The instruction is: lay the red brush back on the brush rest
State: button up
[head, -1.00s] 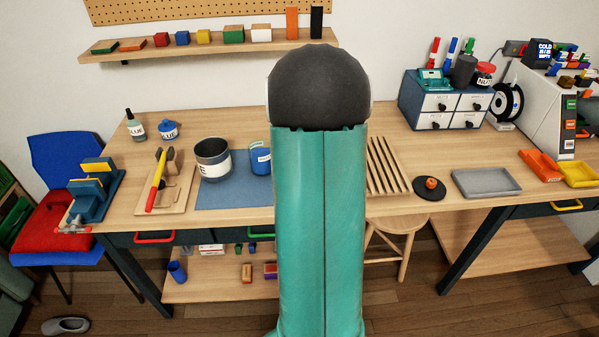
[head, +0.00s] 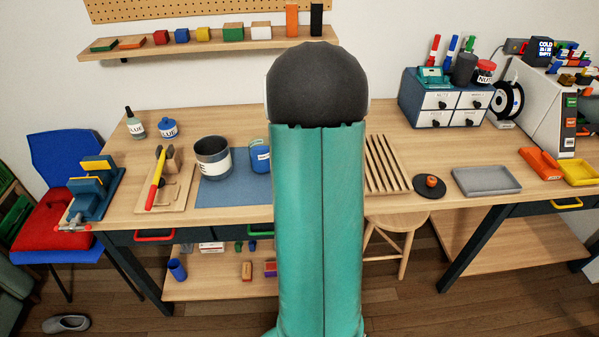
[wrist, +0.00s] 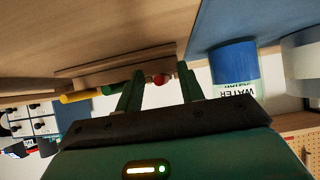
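In the wrist view, which looks upside down, a wooden bar that looks like the brush rest (wrist: 115,66) lies ahead of my gripper. A yellow handle end (wrist: 78,96) and a green handle end (wrist: 110,90) show along it. A round red end, likely of the red brush (wrist: 160,79), shows between my green fingers, near the bar. My gripper (wrist: 160,72) has its fingers apart, with gaps visible beside the red end. How the rest of the red brush lies is hidden. My arm hides the rest and the gripper in the head view.
A blue water cup (wrist: 235,72) stands beside the fingers; it also shows in the head view (head: 260,157). A dark pot (head: 213,160) stands on the blue mat (head: 230,192). A slatted wooden rack (head: 386,165) is right of my arm.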

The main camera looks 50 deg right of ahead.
jog(key=shift+r, duration=3.55)
